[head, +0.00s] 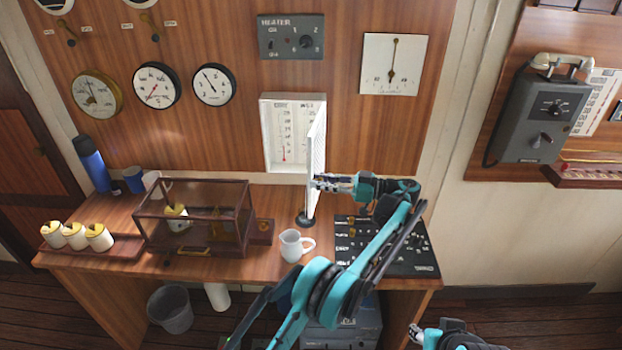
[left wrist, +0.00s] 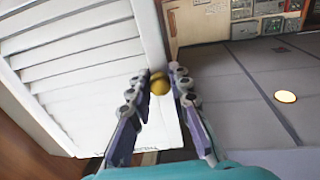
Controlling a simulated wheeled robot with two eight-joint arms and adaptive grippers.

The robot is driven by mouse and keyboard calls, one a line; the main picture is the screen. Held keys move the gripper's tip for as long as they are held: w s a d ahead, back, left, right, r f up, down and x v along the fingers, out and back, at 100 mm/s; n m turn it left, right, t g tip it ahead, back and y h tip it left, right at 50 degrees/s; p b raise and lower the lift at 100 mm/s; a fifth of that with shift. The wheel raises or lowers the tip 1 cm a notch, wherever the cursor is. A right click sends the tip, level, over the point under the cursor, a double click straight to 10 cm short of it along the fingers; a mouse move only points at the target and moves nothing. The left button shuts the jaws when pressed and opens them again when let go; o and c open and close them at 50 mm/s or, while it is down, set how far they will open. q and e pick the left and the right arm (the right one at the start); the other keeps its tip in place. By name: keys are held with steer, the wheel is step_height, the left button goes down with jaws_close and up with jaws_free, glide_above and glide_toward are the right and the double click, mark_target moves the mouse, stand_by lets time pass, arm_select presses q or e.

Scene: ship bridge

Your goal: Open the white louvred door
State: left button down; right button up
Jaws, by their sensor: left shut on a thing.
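The white louvred door (head: 317,145) belongs to a small white wall box (head: 268,130) and stands swung well out from the wall, seen nearly edge-on. Thermometer scales marked DRY and WET show inside the box. My left gripper (head: 318,183) is at the lower free edge of the door. In the left wrist view, its fingers (left wrist: 160,85) are shut on a round brass knob (left wrist: 159,80) on the louvred door (left wrist: 85,60). My right gripper (head: 415,333) shows only partly at the bottom edge, away from the door; its opening is unclear.
Below the box, the wooden desk (head: 225,275) carries a white mug (head: 292,246), a glass-sided case (head: 190,215), several lidded jars on a tray and a black switch panel (head: 400,255). A grey telephone (head: 540,112) hangs at right. Gauges cover the wall.

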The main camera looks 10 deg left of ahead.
stand_by(0.4)
arm_select(q)
steer(key=c, duration=1.4)
jaws_free()
steer(key=shift+r, duration=0.1)
step_height(320, 180, up, 10)
steer(key=shift+f, duration=0.1)
